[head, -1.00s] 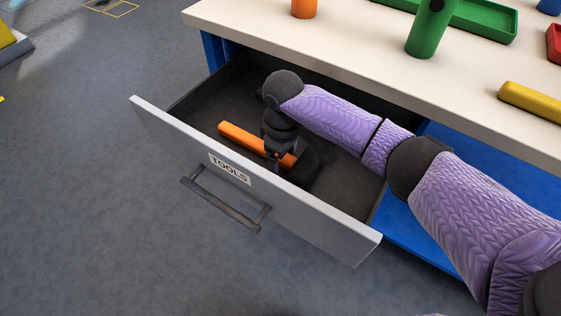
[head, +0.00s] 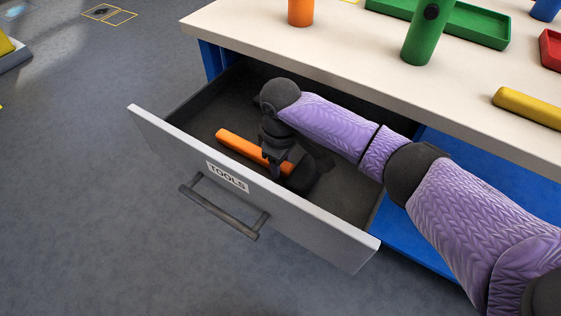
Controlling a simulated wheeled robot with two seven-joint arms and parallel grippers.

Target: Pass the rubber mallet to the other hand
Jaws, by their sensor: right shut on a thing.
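The rubber mallet (head: 239,146) has an orange handle and a dark head, and it is inside the open drawer marked TOOLS (head: 190,158). Its handle points to the left and its head is at the right end, dark against the drawer floor. My right gripper (head: 273,168) reaches down into the drawer and is shut on the mallet's handle, close to the head. The fingertips are partly hidden by the wrist and the drawer front. My left gripper is not in view.
The drawer's grey front and handle (head: 218,212) stand out from the blue workbench. On the pale benchtop (head: 330,45) are an orange cylinder (head: 300,10), a green cylinder (head: 425,35), a green tray (head: 480,25) and a yellow bar (head: 525,106).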

